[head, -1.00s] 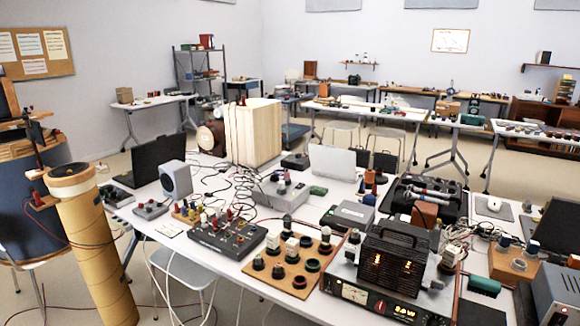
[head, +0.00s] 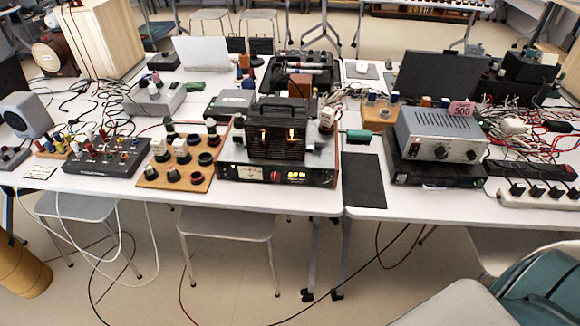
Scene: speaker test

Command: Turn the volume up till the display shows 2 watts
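A tube amplifier (head: 322,178) with a black ventilated cage (head: 277,142) and two glowing orange tubes stands near the front edge of the white table. Its dark front panel holds a pale meter (head: 250,173), a red-lit round part (head: 275,176) that may be the volume knob, and a small orange display (head: 297,177). The display's digits are too small to read for sure. Neither of my grippers is in view.
A wooden board with sockets and knobs (head: 150,178) stands left of the amplifier. A black mat (head: 363,180) lies to its right, then a grey two-knob unit (head: 422,125) with a pink "500" tag (head: 461,109).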

